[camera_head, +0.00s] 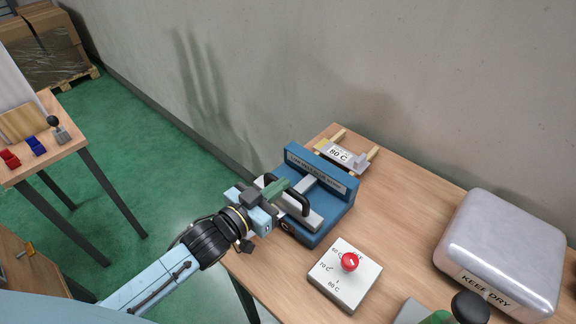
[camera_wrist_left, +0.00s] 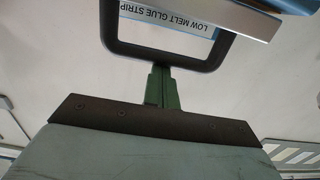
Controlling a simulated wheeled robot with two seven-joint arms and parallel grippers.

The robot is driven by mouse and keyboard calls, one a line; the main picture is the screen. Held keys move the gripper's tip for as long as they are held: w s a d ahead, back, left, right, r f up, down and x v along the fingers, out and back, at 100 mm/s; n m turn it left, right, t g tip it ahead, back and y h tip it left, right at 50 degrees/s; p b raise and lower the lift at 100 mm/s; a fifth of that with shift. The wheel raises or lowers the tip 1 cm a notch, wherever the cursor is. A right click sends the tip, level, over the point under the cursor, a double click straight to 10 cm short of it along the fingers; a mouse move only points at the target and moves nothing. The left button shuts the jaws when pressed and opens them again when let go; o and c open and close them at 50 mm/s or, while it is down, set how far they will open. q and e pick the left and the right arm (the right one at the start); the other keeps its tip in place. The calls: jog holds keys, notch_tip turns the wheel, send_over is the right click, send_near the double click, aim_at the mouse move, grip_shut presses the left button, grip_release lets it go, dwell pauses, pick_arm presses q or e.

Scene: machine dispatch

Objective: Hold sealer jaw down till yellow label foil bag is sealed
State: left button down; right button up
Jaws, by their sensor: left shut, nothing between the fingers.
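The blue sealer (camera_head: 342,207) stands on the wooden table, with a strip label on its raised back. Its black loop handle (camera_head: 297,199) sits over a pale jaw bar at the front; the handle also shows in the left wrist view (camera_wrist_left: 108,30). My left gripper (camera_head: 278,188) is at the handle with its green fingers shut. In the wrist view the fingertips (camera_wrist_left: 162,72) meet the handle's bar, with nothing seen between them. A silvery piece (camera_head: 308,185) lies across the sealer; I cannot tell whether it is the foil bag. No yellow label is clear.
A dial box (camera_head: 343,289) with a red knob (camera_head: 350,262) stands in front of the sealer. An 80 C card (camera_head: 338,154) rests on a rack behind it. A silvery KEEP DRY case (camera_head: 505,245) and a black ball knob (camera_head: 470,308) are at right.

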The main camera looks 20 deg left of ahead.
pick_arm(q)
jog(key=r+p+v, duration=0.1)
jog(key=v, duration=0.8)
jog(key=shift+s+r, duration=0.2)
jog(key=shift+r, duration=0.15)
dwell(0.3)
